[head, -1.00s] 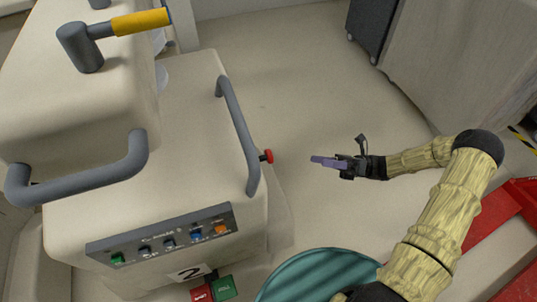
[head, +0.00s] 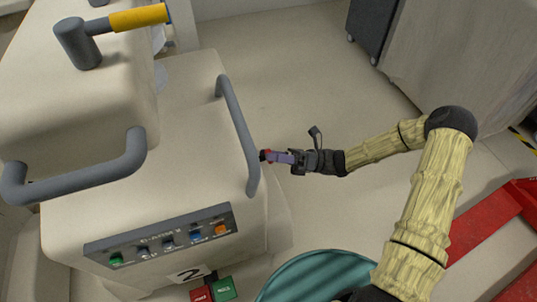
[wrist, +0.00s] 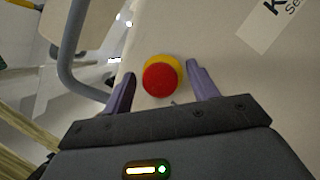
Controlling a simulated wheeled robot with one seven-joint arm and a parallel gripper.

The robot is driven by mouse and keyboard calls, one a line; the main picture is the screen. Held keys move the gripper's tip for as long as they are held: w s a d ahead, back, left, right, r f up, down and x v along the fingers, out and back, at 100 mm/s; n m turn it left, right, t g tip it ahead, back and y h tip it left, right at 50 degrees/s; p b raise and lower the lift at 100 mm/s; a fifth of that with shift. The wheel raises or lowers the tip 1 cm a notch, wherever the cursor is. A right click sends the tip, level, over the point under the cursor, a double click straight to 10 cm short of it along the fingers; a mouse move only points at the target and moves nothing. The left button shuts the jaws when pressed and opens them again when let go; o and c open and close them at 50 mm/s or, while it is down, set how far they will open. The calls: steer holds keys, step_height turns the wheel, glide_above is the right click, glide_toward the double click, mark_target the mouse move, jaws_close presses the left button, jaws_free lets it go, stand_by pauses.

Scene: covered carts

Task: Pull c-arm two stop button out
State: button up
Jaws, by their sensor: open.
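The C-arm two cart (head: 170,130) is a cream covered body with a "2" label (head: 191,274) low on its front. Its red stop button (head: 265,155) sticks out from the right side, beside the grey handle. In the wrist view the round red button (wrist: 160,79) shows with a yellow collar (wrist: 174,64) behind it. My gripper (head: 278,157) is at the button from the right, and its purple fingers are open. In the wrist view the fingers of my gripper (wrist: 163,85) stand on either side of the button, with visible gaps.
A grey side handle (head: 238,130) runs close by the button. A panel of coloured buttons (head: 160,237) is on the cart's front edge. A teal round object (head: 318,275) and a red frame (head: 485,225) lie at lower right. The floor behind is clear.

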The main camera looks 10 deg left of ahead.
steer(key=shift+s+a+r, duration=0.2)
steer(key=shift+a, duration=0.45)
jaws_close()
steer(key=shift+w+d+p, duration=0.5)
steer(key=shift+d+p, duration=0.25)
steer(key=shift+p, duration=0.15)
jaws_free()
steer(key=shift+d, duration=0.2)
